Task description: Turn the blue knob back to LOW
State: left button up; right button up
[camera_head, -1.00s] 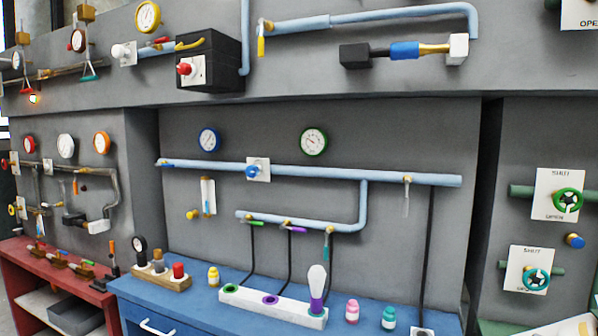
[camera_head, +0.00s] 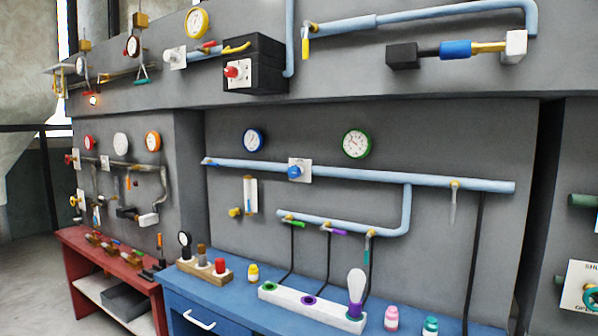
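The blue knob (camera_head: 295,172) sits on a white square plate (camera_head: 305,164) on the upper light-blue pipe (camera_head: 365,178), below and between the blue-rimmed gauge (camera_head: 253,140) and the green-rimmed gauge (camera_head: 357,143). It is too small here to read its setting or any LOW marking. A second, red knob (camera_head: 232,71) is on a black box at the upper left. Neither of my grippers shows in the head view.
A blue bench (camera_head: 215,292) stands below the pipes, holding a white block (camera_head: 283,297) with coloured sockets and several small bottles. A red bench (camera_head: 75,244) is at the left. Thin black rods run between the pipes and bench. Open floor (camera_head: 28,262) shows at far left.

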aim_at(294, 171)
jog(key=k, duration=0.4)
jog(key=u, duration=0.75)
jog(key=i, duration=1.8)
jog(key=z, duration=0.6)
